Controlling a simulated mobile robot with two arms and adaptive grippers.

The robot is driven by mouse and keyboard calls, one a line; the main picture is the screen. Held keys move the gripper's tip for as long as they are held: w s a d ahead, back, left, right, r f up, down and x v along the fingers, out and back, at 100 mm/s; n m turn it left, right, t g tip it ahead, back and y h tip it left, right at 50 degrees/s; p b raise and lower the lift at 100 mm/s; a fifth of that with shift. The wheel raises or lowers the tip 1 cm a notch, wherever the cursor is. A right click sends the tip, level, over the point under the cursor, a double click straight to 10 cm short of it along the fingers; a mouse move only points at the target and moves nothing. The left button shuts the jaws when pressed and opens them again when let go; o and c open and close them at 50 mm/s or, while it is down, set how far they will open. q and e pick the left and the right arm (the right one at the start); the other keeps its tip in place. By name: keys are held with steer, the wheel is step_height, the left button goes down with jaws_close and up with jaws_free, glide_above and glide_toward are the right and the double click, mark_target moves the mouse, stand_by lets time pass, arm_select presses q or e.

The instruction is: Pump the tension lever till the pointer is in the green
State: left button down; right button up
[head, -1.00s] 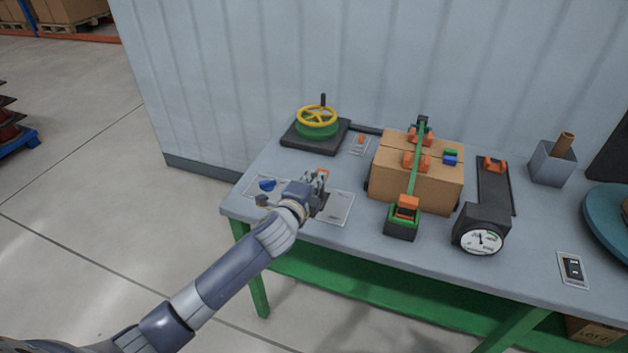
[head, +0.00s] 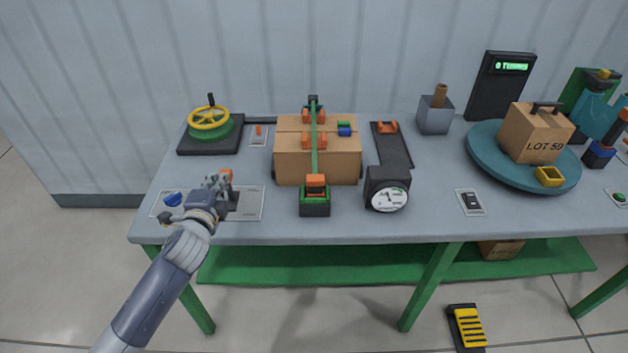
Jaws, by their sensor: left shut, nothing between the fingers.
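A green strap (head: 313,150) runs over a cardboard box (head: 292,166) to a dark and green ratchet block (head: 315,207) with an orange handle (head: 316,184), which may be the tension lever. A round white gauge (head: 389,200) faces me from a dark housing to its right. Its thin pointer looks nearly upright; a green patch shows at its upper right, and the pointer looks left of it. My left gripper (head: 222,184) is shut and empty above a grey plate (head: 252,204), beside a small orange-tipped part (head: 226,173) that it partly hides. My right gripper is not in view.
A yellow handwheel (head: 210,118) stands back left and a blue knob (head: 173,199) at the front left. A teal turntable (head: 490,160) carries a box (head: 536,134) at the right. A switch (head: 470,202) lies near the front edge. A yellow-black pedal (head: 467,328) is on the floor.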

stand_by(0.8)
arm_select(q)
steer(key=s+f+t+b, duration=0.2)
steer(key=s+f+b, duration=0.6)
steer(key=b, duration=0.7)
steer(key=shift+s+a+t+b, duration=0.2)
steer(key=shift+t+b, duration=0.1)
steer(key=shift+t, duration=0.1)
steer(key=shift+w, duration=0.1)
steer(key=p, duration=0.2)
glide_toward(229, 187)
steer(key=w+d+r, duration=0.1)
steer(key=w+r, duration=0.2)
steer(key=w, duration=0.3)
steer(key=shift+r, duration=0.4)
steer(key=shift+d, duration=0.1)
